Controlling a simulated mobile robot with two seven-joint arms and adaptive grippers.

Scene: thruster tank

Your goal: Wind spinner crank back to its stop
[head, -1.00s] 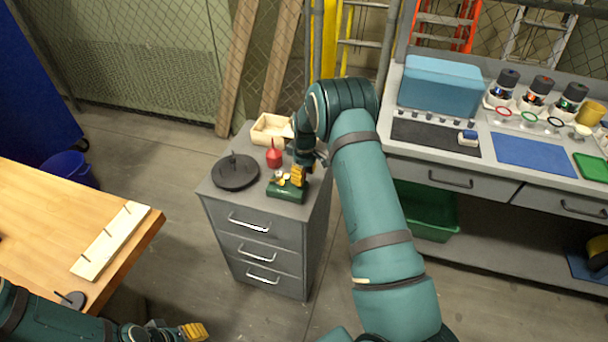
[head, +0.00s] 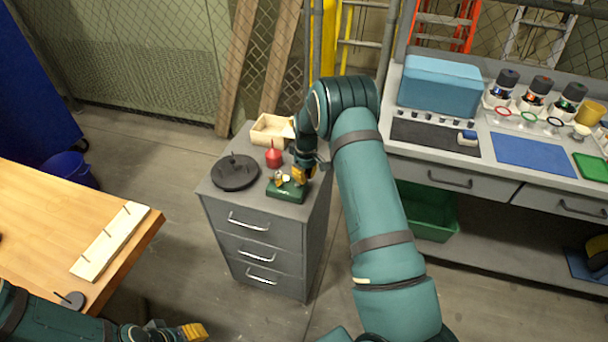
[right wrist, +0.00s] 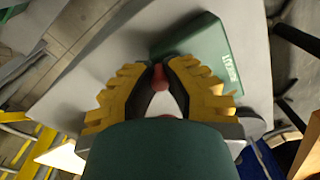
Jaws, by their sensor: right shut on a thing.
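The spinner is a small green box (head: 287,191) with pale and brass-coloured parts on top, standing on the grey drawer cabinet. My right gripper (head: 301,175) is at the back right of its top, fingers pointing down. In the right wrist view the green box (right wrist: 205,55) lies beyond the yellow fingers, with white lettering on its side. The right gripper (right wrist: 160,85) is closed around a red crank knob (right wrist: 159,77), its tip showing between the fingers. The crank arm is hidden. My left gripper (head: 192,331) is low at the bottom edge, away from the spinner; its jaw gap is unclear.
On the grey cabinet (head: 255,212), a black round plate (head: 236,173), a red bottle (head: 273,155) and a wooden tray (head: 270,130) stand close by. The workbench (head: 480,150) is to the right, a wooden table (head: 60,215) to the left.

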